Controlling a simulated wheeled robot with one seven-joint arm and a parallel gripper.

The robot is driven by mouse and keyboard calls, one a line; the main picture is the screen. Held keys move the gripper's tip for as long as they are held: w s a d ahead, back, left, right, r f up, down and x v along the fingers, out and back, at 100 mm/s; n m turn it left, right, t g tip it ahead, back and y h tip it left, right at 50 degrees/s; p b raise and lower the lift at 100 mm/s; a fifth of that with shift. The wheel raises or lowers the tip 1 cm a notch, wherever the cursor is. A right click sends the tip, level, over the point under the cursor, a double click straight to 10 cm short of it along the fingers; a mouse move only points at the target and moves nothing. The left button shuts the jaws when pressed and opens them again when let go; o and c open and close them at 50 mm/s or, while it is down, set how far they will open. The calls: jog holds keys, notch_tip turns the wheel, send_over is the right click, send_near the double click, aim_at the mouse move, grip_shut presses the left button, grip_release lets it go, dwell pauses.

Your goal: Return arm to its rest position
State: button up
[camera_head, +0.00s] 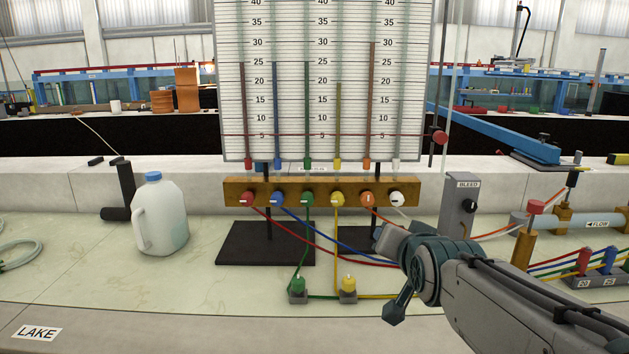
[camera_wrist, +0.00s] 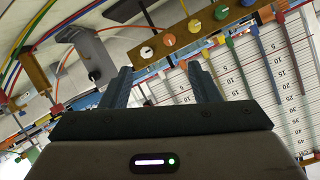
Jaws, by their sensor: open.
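My arm (camera_head: 490,287) reaches in from the lower right in the head view, bent over the bench, its far end in front of the hoses right of centre. My gripper (camera_wrist: 163,72) shows in the wrist view with its two fingers apart and nothing between them. Beyond the fingers is the wooden valve bar (camera_wrist: 180,40) with coloured knobs, seen upside down and tilted. The head view does not show the fingers clearly.
The scale board (camera_head: 340,100) and valve bar (camera_head: 232,190) stand behind my arm. Coloured hoses run across the bench near it. A grey BLEED box (camera_head: 459,205) and a red-topped post (camera_head: 525,240) are close on the right. A white jug (camera_head: 160,220) stands left.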

jog(key=s+n+g+p, duration=0.4)
jog(key=s+g+p, duration=0.6)
jog(key=s+p, duration=0.4)
jog(key=s+f, duration=0.1)
jog(key=s, duration=0.3)
jog(key=shift+s+n+g+p, duration=0.3)
jog(key=shift+p, duration=0.05)
jog(key=shift+r, duration=0.1)
